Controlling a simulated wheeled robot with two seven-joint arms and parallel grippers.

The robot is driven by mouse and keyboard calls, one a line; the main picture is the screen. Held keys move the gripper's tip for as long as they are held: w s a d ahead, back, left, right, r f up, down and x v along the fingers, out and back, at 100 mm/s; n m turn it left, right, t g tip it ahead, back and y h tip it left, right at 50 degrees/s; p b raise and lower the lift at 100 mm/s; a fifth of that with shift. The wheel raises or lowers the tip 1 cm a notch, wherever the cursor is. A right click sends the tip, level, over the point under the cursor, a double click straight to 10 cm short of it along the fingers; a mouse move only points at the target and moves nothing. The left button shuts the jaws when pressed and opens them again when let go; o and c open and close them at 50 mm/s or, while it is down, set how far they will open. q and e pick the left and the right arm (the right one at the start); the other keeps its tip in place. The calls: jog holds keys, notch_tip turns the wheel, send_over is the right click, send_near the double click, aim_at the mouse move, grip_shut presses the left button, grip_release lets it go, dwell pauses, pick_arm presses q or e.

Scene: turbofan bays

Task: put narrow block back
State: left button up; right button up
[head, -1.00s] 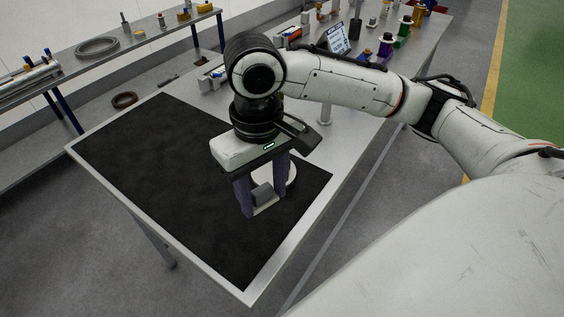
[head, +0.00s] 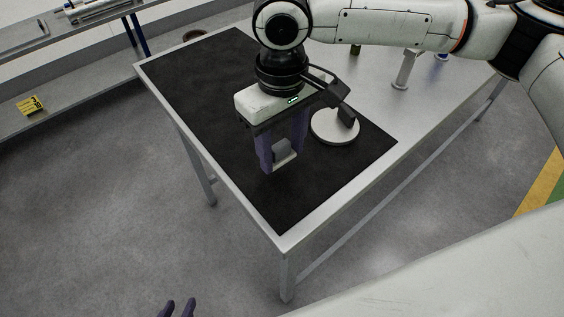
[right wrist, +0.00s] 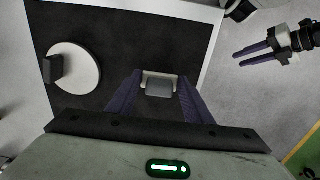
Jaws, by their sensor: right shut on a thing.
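My right gripper (head: 280,162) is shut on a small grey block (head: 281,149) with a paler, plate-like lower part, just over the black mat (head: 200,85). In the right wrist view the grey block (right wrist: 159,87) sits between the two purple fingers (right wrist: 155,95). I cannot tell whether it touches the mat. A white round disc (head: 330,128) lies beside the gripper to the right, with a dark block (head: 348,117) at its edge.
The mat covers the near part of a metal table (head: 375,95), whose front edge and corner are close to the held block. A grey post (head: 404,70) stands farther back on the table. A shelf bench (head: 90,85) with a yellow item (head: 30,105) is at the left.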

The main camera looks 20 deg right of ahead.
aim_at(282, 158)
jog(key=shift+f, duration=2.05)
jog(key=o, duration=0.9)
jog(key=shift+f, duration=0.15)
jog(key=shift+o, duration=0.2)
notch_tip(282, 158, up, 12)
jog(key=shift+r, duration=0.2)
